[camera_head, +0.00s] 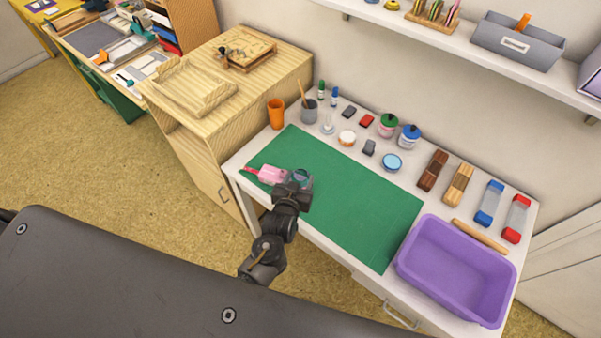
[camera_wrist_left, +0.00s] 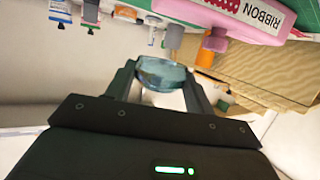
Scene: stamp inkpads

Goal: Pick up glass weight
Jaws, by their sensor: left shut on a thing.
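The glass weight (camera_wrist_left: 163,76) is a round, clear, bluish glass piece between the two fingers of my left gripper (camera_wrist_left: 160,85) in the left wrist view. The gripper is shut on it. In the head view the glass weight (camera_head: 301,175) shows in part beyond my left gripper (camera_head: 299,185), over the left end of the green mat (camera_head: 335,200). I cannot tell whether it touches the mat. My right gripper is not in view.
A pink ribbon item (camera_head: 271,174) lies just left of the glass weight; its "RIBBON" label shows in the left wrist view. Jars, pads and an orange cup (camera_head: 276,113) line the back. A purple bin (camera_head: 458,268) stands at the right. The mat's middle is clear.

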